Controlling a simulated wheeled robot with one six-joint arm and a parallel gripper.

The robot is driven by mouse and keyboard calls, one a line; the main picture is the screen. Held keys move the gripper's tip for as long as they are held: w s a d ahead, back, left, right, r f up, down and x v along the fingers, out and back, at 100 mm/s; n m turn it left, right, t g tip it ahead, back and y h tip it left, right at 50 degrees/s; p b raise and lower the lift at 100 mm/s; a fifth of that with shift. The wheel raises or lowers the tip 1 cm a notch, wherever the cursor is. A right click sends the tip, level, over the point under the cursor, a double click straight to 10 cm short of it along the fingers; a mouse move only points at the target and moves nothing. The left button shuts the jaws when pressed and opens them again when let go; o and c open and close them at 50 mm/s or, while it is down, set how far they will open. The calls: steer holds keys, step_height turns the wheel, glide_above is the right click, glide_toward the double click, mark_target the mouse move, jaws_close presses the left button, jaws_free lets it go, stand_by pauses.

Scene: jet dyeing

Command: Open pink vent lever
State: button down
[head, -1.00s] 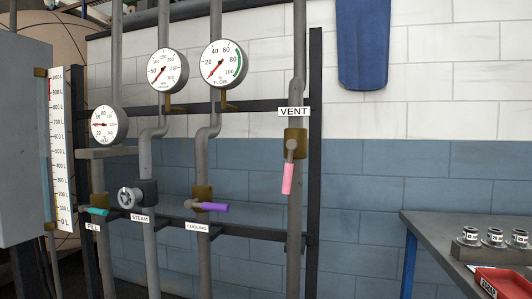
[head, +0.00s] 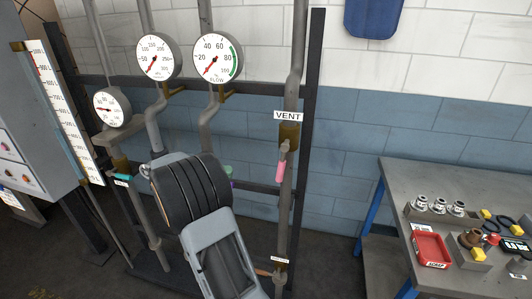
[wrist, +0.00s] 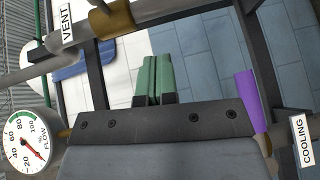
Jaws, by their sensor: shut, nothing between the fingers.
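The pink vent lever (head: 281,171) hangs down from the brown vent valve (head: 288,136), just below the VENT label (head: 288,116), along the vertical pipe. My gripper shows in the wrist view with its green fingers (wrist: 153,79) closed together and nothing between them. In the head view my wrist hides most of it; a bit of green finger (head: 228,170) shows left of the pink lever, apart from it in the picture. The wrist view shows the vent valve (wrist: 112,18) and VENT label (wrist: 66,24) at the upper left; the pink grip is out of that view.
The purple cooling lever (wrist: 252,100) is close to the right of my fingers in the wrist view. The flow gauge (head: 217,57) and a dark frame post (head: 309,130) stand near the vent pipe. A grey workbench (head: 400,180) with a red scrap tray (head: 431,249) is at right.

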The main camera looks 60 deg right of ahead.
steer(key=s+a+r+p+x, duration=0.1)
steer(key=p+x, duration=0.3)
steer(key=x, duration=0.9)
steer(key=shift+s+a+r, duration=0.2)
steer(key=shift+s, duration=0.3)
steer(key=shift+f, duration=0.15)
